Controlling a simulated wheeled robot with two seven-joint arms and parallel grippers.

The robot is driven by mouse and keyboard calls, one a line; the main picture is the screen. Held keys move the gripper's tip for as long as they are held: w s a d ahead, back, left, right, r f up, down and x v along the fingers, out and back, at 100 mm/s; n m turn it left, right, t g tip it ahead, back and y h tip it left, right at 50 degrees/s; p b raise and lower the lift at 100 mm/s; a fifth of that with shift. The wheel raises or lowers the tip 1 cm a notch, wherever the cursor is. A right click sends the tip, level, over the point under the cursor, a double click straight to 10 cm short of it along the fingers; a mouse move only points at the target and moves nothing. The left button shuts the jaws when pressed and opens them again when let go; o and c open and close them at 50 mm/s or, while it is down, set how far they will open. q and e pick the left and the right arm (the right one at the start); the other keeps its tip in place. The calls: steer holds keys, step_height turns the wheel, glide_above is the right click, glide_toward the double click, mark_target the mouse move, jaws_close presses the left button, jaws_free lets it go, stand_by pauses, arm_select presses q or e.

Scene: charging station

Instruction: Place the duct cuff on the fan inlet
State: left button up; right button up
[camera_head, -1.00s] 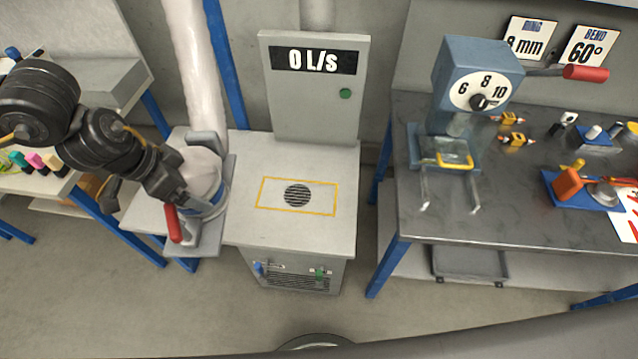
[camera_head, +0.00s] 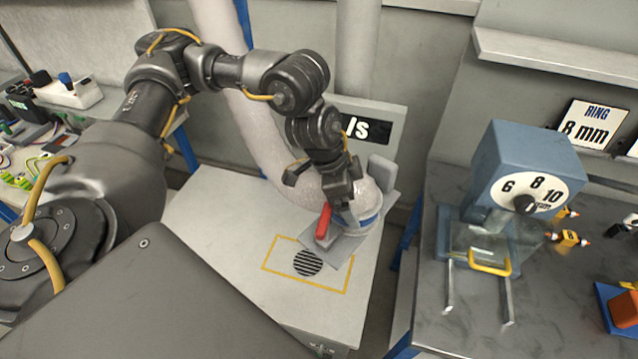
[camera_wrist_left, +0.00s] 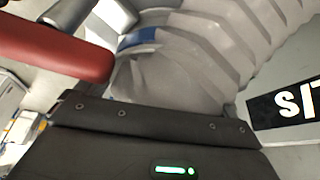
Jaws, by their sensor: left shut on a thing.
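The duct cuff (camera_head: 370,222) is a pale collar with a blue band, a grey flange (camera_head: 340,248) and a red handle (camera_head: 323,222), on the end of a white ribbed duct (camera_head: 262,140). My left gripper (camera_head: 346,200) is shut on the cuff and holds it over the back right of the fan bench. The fan inlet (camera_head: 308,263) is a round dark grille inside a yellow outline. The cuff is off to its right; its flange covers part of the outline. The red handle (camera_wrist_left: 55,50) and blue band (camera_wrist_left: 137,38) show in the left wrist view. The fingertips are mostly hidden.
The fan bench top (camera_head: 205,215) is clear to the left of the outline. A display panel (camera_head: 375,128) stands behind, partly hidden by my arm. A blue bending machine (camera_head: 525,165) stands on the metal table (camera_head: 430,300) at right, across a gap.

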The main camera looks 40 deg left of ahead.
arm_select(q)
steer(key=d+f+p, duration=0.3)
steer(key=d+f, duration=0.6)
steer(key=s+a+f+n+t+y+p, duration=0.15)
steer(key=s+a+f+n, duration=0.35)
steer(key=s+a+f, duration=0.65)
steer(key=shift+w+a+f+b, duration=1.2)
steer(key=shift+w+a+f, duration=0.5)
steer(key=shift+f, duration=0.75)
steer(key=shift+w+a+f+b, duration=1.2)
steer(key=shift+w+a+f, duration=0.5)
steer(key=shift+f, duration=0.7)
steer(key=shift+w+a+f+b, duration=1.2)
steer(key=shift+w+a+f, duration=0.5)
steer(key=shift+f, duration=0.75)
steer(key=shift+d, duration=0.15)
